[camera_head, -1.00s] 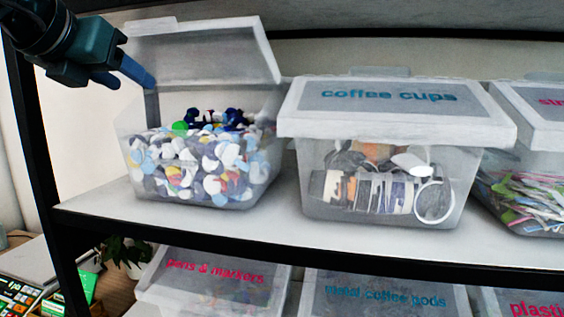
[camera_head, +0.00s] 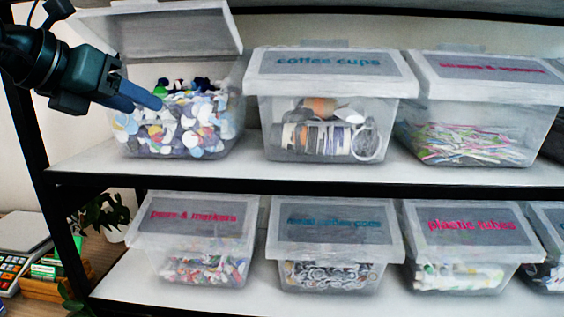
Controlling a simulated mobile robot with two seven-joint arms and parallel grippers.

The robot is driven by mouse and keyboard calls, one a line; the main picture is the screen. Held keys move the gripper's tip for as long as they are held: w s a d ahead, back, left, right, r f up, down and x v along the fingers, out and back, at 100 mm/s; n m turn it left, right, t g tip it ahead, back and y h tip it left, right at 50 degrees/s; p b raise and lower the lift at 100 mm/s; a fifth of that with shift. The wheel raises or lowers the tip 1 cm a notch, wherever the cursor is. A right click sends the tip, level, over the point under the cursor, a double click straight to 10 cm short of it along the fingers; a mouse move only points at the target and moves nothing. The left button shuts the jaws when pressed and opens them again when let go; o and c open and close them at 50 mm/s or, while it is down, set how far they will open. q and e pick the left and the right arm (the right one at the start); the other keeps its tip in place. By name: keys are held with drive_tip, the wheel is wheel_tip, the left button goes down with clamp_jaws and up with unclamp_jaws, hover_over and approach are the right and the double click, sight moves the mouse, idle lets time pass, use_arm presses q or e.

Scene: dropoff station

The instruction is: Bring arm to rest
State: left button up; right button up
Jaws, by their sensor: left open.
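My left gripper (camera_head: 142,98) comes in from the upper left. Its blue fingers point right and slightly down, in front of the open bin (camera_head: 152,40) of bottle caps on the upper shelf. I see nothing held between the fingers. The bin's lid is raised, and colourful caps (camera_head: 190,125) fill its body. Whether the fingers touch the bin I cannot tell. My right gripper is not in view.
The upper shelf (camera_head: 250,172) also holds closed bins of coffee cups (camera_head: 330,75) and colourful sticks (camera_head: 485,72). A black post (camera_head: 30,130) stands at the left.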

use_arm(q)
drive_tip(key=s+d+f+n+g+h, duration=0.1)
drive_tip(key=s+d+f+g+h, duration=0.15)
drive_tip(key=d+f+h, duration=0.5)
drive_tip(key=s+d+f+n+g+h, duration=0.1)
drive_tip(key=s+d+f+g+h, duration=0.1)
drive_tip(key=d+f+g+h, duration=0.35)
drive_tip(key=s+a+f+n+t+y, duration=0.1)
drive_tip(key=a+f+n+t+y, duration=0.2)
drive_tip(key=f+n+t+y, duration=0.75)
drive_tip(key=a+f+n+t+y, duration=0.15)
drive_tip(key=f+n+t, duration=0.35)
drive_tip(key=f+n, duration=1.25)
drive_tip(key=s+a+f+n+g+y, duration=0.1)
drive_tip(key=s+f+n+g+y, duration=0.2)
drive_tip(key=s+f+n+g, duration=0.4)
drive_tip(key=s+f, duration=0.9)
drive_tip(key=f, duration=0.2)
drive_tip(key=shift+a+f+y, duration=0.25)
drive_tip(key=shift+y, duration=0.15)
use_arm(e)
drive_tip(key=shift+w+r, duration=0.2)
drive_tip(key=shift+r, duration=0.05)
